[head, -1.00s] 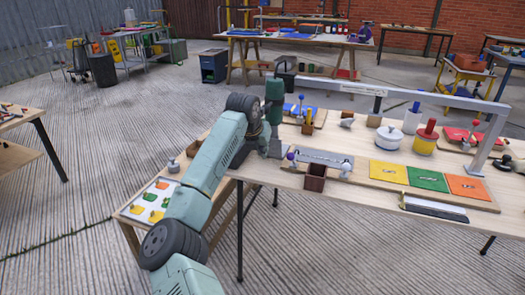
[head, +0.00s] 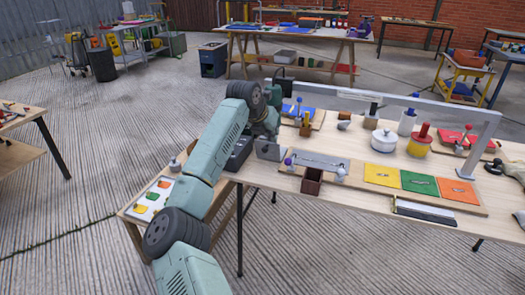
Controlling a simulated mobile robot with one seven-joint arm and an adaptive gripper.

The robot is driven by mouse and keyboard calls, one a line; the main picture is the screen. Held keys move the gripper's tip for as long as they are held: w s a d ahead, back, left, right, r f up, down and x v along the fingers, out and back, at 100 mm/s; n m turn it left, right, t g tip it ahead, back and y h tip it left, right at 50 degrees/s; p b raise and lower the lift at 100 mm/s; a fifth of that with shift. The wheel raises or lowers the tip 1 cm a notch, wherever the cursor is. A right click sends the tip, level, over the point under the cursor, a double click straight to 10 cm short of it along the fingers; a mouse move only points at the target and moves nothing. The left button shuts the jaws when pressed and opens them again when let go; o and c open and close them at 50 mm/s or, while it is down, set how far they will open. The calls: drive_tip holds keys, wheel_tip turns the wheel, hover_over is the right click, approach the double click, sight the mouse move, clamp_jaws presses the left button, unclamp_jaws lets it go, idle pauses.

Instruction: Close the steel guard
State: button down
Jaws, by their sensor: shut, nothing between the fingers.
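The steel guard looks to be the small grey upright plate (head: 269,151) at the left end of the near table in the head view. It stands beside a dark box (head: 238,152) with small controls on top. My forearm and wrist cover part of that box and the space just behind the plate. My gripper (head: 283,84) is a dark shape beyond my wrist, above and behind the plate, apart from it in the picture. Its fingers are small and partly hidden; it is shut and holds nothing that I can see.
A long grey bar (head: 400,98) on a post spans the back of the table. Open floor lies left.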

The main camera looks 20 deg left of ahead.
drive_tip(key=d+f+m+t+h+b, duration=0.2)
drive_tip(key=d+f+t+h, duration=0.15)
drive_tip(key=d, duration=0.35)
drive_tip(key=n+t+y+b, duration=0.3)
drive_tip(key=t+y+b, duration=0.3)
drive_tip(key=t+b, duration=0.3)
approach(266, 151)
drive_tip(key=shift+n+t, duration=0.25)
drive_tip(key=shift+n, duration=0.05)
drive_tip(key=p+x, duration=0.1)
drive_tip(key=x, duration=0.3)
drive_tip(key=p+x, duration=0.1)
drive_tip(key=x, duration=0.2)
drive_tip(key=shift+w+f+p, duration=0.1)
drive_tip(key=shift+f+p, duration=0.25)
drive_tip(key=shift+f, duration=0.05)
drive_tip(key=shift+r, duration=0.1)
drive_tip(key=shift+w+r+p, duration=0.35)
drive_tip(key=shift+r+p, duration=0.25)
drive_tip(key=shift+p, duration=0.4)
drive_tip(key=shift+w+d+r+p, duration=0.1)
drive_tip(key=shift+w+r+p, duration=0.35)
drive_tip(key=shift+p, duration=0.2)
drive_tip(key=shift+f, duration=0.25)
